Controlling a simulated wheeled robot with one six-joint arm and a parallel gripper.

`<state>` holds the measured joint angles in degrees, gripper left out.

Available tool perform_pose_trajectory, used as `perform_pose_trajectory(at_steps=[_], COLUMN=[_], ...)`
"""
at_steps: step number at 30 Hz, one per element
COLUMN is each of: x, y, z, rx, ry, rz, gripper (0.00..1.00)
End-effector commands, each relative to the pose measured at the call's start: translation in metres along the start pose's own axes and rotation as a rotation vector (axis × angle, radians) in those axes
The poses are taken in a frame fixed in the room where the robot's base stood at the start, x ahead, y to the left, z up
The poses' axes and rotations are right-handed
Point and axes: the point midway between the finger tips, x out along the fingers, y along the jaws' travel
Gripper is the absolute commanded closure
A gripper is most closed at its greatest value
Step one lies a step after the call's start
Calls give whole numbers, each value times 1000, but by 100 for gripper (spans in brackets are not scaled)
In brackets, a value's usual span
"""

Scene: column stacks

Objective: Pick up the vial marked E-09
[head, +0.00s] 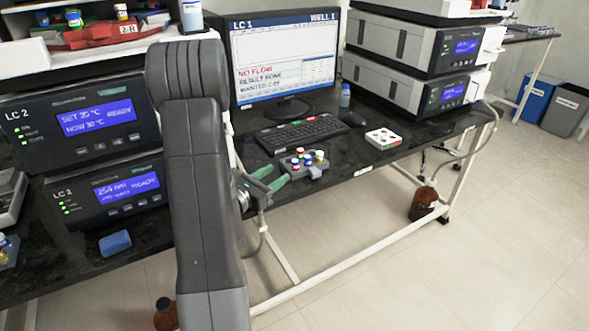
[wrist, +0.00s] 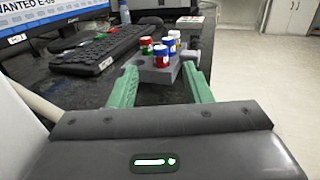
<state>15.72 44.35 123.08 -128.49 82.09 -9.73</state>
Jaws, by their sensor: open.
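Several small vials (wrist: 161,56) with coloured bodies and white, yellow or red caps stand in a grey rack (wrist: 152,74) in the wrist view. The same vials (head: 319,157) and rack (head: 317,171) show in the head view, on the black bench in front of the keyboard. The markings are too small to read, so I cannot tell which vial is E-09. My gripper (wrist: 159,72) has its two green fingers spread, with the rack just ahead between and beyond the tips. It holds nothing. In the head view my gripper (head: 275,178) is left of the rack.
A monitor (head: 285,60) reads "NO FLOW" and a "WANTED" line. A keyboard (head: 301,133) and mouse (head: 352,118) lie behind the rack. A white tray with coloured spots (head: 383,139) lies to the right. LC 2 instruments (head: 80,120) stand left. A blue block (head: 115,243) lies near the front edge.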

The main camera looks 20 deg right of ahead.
Motion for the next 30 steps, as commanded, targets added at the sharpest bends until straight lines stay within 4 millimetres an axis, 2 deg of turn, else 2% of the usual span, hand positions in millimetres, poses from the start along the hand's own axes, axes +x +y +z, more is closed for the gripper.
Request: perform_pose_trajectory(at_steps=[7,16,26,30], x=[16,59,65,65], y=[-1,-1,0,0], z=[0,1,0,0], rx=[0,0,-1,-1], ry=[0,-1,0,0], rz=[-3,-2,1,0], gripper=[55,55,55,83])
